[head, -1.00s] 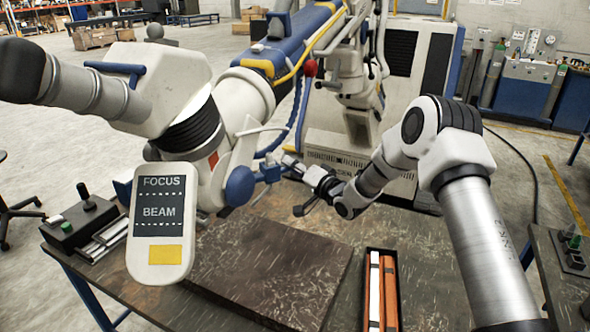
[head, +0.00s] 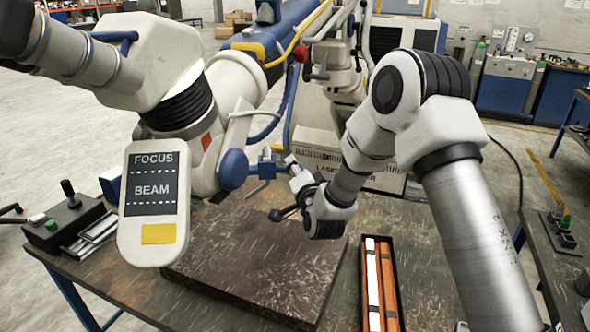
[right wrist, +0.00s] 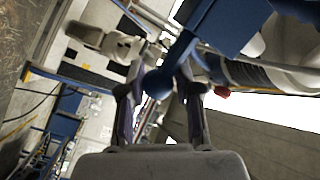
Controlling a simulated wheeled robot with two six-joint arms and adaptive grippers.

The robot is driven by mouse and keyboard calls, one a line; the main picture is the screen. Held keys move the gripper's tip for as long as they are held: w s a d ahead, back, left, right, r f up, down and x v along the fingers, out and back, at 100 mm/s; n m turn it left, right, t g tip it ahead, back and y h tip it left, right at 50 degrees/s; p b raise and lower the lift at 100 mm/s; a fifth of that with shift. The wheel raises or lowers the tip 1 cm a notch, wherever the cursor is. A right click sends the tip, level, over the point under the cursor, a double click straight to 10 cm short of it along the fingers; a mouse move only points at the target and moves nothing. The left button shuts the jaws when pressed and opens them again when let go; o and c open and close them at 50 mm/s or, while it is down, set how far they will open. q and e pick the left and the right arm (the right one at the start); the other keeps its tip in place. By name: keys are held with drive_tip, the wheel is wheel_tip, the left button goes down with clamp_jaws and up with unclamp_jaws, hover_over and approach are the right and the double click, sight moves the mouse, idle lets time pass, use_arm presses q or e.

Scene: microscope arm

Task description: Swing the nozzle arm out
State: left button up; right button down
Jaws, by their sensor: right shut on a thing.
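The microscope (head: 215,110) is a large white head with a blue round knob (head: 233,169) on its side. The small blue nozzle arm block (head: 267,161) sits just right of that knob, under a thin white bent tube. My right gripper (head: 291,168) reaches it from the right, above the table. In the right wrist view, a blue ball-ended handle (right wrist: 158,82) lies between my gripper's fingers (right wrist: 160,100), below a blue block (right wrist: 228,28). The gripper is shut on this handle. In the head view the contact is small and partly hidden. My left gripper is out of view.
A white FOCUS/BEAM panel (head: 153,203) hangs at the front left. A dark slab (head: 255,262) lies on the table below the gripper. An open case (head: 379,287) with white and orange bars is right of it. A joystick box (head: 64,222) stands at left.

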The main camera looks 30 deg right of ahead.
drive_tip(key=shift+s+a+f+m+g+h+b, duration=0.1)
drive_tip(key=shift+s+a+m+g+h+b, duration=0.45)
drive_tip(key=shift+s+h, duration=0.4)
drive_tip(key=shift+s+a+m+g+h+b, duration=0.25)
drive_tip(key=shift+s+a+m+h+b, duration=0.25)
drive_tip(key=shift+s+m+h, duration=0.4)
drive_tip(key=shift+w+a+h, duration=0.1)
drive_tip(key=shift+h, duration=0.15)
drive_tip(key=c, duration=0.8)
unclamp_jaws()
drive_tip(key=v, duration=0.7)
